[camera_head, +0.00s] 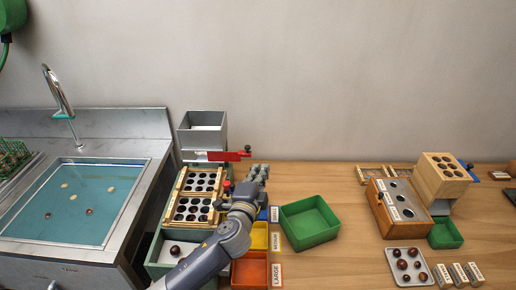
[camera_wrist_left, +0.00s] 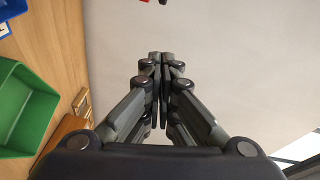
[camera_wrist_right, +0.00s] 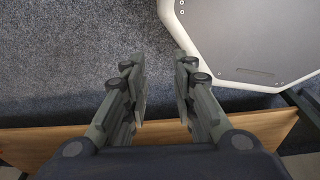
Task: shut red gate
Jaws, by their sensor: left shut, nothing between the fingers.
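The red gate (camera_head: 225,156) is a flat red plate with a black knob at its right end. It sticks out to the right from under the grey hopper (camera_head: 202,133) at the back of the sorting stand. My left gripper (camera_head: 262,169) is shut and empty, just right of and below the knob, apparently apart from it. In the left wrist view the closed fingers (camera_wrist_left: 160,60) meet, and a bit of red shows at the top edge. My right gripper (camera_wrist_right: 160,75) is open and empty, over the floor and a wooden edge; it is outside the head view.
Below the hopper stand sieve trays (camera_head: 199,182) with round holes and a small red knob. Yellow (camera_head: 259,240) and orange (camera_head: 250,272) bins and a green tray (camera_head: 309,221) lie near my left arm. A sink (camera_head: 70,200) is at left.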

